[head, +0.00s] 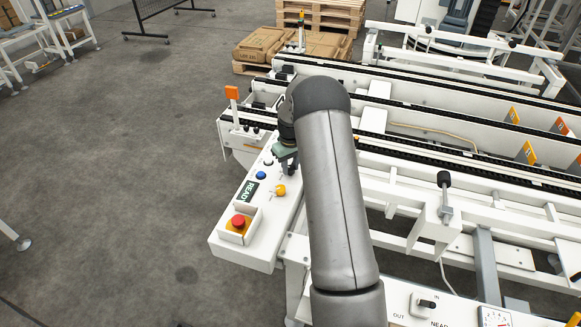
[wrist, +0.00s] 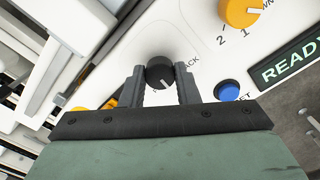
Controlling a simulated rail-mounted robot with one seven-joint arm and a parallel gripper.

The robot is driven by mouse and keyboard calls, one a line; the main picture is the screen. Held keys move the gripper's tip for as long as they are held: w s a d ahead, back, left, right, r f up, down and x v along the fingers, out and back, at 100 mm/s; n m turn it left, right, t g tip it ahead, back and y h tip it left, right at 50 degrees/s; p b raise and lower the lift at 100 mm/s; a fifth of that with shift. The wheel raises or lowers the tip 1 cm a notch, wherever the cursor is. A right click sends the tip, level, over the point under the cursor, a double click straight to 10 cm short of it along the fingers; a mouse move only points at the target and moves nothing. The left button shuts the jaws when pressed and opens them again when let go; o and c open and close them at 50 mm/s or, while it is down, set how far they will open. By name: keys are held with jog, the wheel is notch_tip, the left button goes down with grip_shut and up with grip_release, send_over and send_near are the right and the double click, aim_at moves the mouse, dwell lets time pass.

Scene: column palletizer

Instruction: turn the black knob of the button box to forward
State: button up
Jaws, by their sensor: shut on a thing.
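The button box (head: 232,252) is a white panel at the conveyor's near left end. In the wrist view its black knob (wrist: 159,70) sits between the two fingers of my gripper (wrist: 160,76), which is shut on it. A pale line on the knob's lower edge points down and slightly right in that view. Lettering ending in "ACK" is printed to the knob's right, with its start hidden by the finger. Other lettering below the knob is too small to read. In the head view my gripper (head: 285,156) is over the panel's far part and hides the knob.
A blue button (wrist: 228,91), a yellow knob (wrist: 240,11) and a READY sign (wrist: 289,63) are close by on the panel. A red emergency button (head: 238,221) is at its near end. Conveyor rails (head: 405,108) lie behind and right. The floor left is clear.

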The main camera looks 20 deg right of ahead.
aim_at(290, 168)
jog(key=m+b, duration=0.2)
jog(key=m, duration=0.2)
jog(key=shift+f, duration=0.1)
jog(key=shift+m+b, duration=0.65)
jog(key=shift+m, duration=1.15)
jog(key=o, duration=1)
jog(key=shift+c, duration=0.2)
notch_tip(290, 168, up, 18)
jog(key=shift+f+b, duration=0.15)
jog(key=shift+b, duration=0.15)
